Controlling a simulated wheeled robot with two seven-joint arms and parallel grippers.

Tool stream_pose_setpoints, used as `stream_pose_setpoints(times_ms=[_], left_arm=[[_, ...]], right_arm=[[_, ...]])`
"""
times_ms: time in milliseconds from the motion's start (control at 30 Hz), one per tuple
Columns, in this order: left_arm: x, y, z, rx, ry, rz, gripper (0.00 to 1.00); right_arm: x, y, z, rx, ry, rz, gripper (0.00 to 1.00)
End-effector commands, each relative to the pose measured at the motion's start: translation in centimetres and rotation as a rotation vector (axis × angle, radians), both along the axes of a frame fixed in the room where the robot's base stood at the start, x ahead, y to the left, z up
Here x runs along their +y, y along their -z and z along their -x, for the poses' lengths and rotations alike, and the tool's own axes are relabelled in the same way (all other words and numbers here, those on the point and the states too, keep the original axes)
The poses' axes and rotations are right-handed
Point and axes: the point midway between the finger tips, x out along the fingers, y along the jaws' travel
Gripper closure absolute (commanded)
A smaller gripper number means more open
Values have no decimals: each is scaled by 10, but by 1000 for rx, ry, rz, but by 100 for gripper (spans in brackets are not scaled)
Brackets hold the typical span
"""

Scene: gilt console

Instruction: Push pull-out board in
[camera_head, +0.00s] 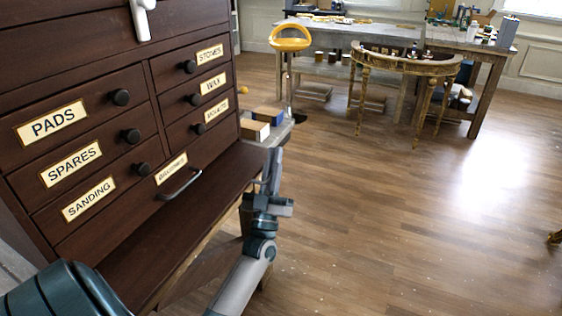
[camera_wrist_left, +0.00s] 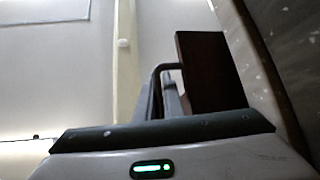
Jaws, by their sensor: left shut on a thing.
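The dark wood pull-out board (camera_head: 190,232) sticks out of the drawer cabinet (camera_head: 92,115), below its drawers. My left gripper (camera_head: 272,168) is at the board's outer right end. In the left wrist view, the fingers (camera_wrist_left: 166,92) are close together beside a dark bent bar, which looks like the board's handle, and the gripper is shut on it. The dark brown end of a board (camera_wrist_left: 208,72) shows right beside the bar. The exact contact is hard to see. My right gripper is not in view.
A drawer with a metal bar handle (camera_head: 180,184) is just above the board. Small boxes (camera_head: 255,129) lie on a pale surface beyond the cabinet. A yellow stool (camera_head: 289,44), a gilt console (camera_head: 408,64) and workbenches stand behind.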

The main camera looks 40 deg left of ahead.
Motion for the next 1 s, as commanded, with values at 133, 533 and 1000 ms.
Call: stream_pose_setpoints(times_ms=[133, 533, 1000], left_arm=[[-1, 1, 0, 3, 1, 1, 85], [-2, 3, 2, 2, 0, 0, 85], [-22, 50, 42, 5, 1, 1, 85]], right_arm=[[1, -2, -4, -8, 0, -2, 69], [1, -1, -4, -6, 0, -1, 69], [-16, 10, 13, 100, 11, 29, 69]])
